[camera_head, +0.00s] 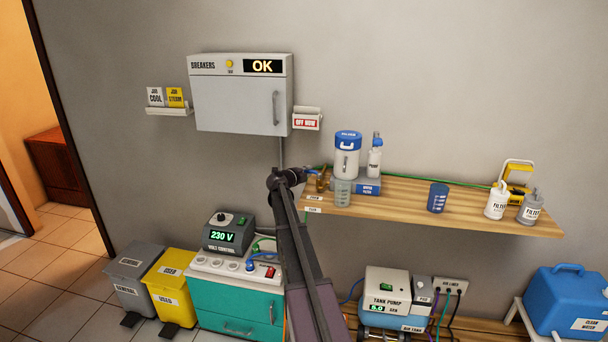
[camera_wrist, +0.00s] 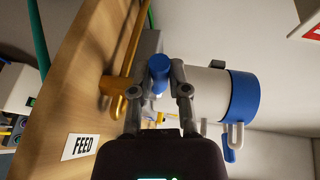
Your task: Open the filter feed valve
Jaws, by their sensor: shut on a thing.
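The filter feed valve has a blue handle (camera_wrist: 159,68) on a brass pipe (camera_wrist: 115,86), close above the wooden shelf in the sideways wrist view. My gripper (camera_wrist: 160,88) is shut on the blue handle, with one finger on each side of it. A label reading FEED (camera_wrist: 82,146) is on the shelf beside it. In the head view the brass fitting (camera_head: 322,180) stands at the shelf's left end, and my arm reaches up to it from below. The white filter unit with a blue lid (camera_head: 347,153) stands just right of it. My arm partly hides the valve there.
The wooden shelf (camera_head: 460,216) carries a clear cup (camera_head: 342,193), a blue cup (camera_head: 437,198) and filter bottles (camera_head: 497,201). The breaker box (camera_head: 240,103) reads OK. The voltage control (camera_head: 230,233) reads 230 V. A tank pump (camera_head: 388,290) stands below the shelf.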

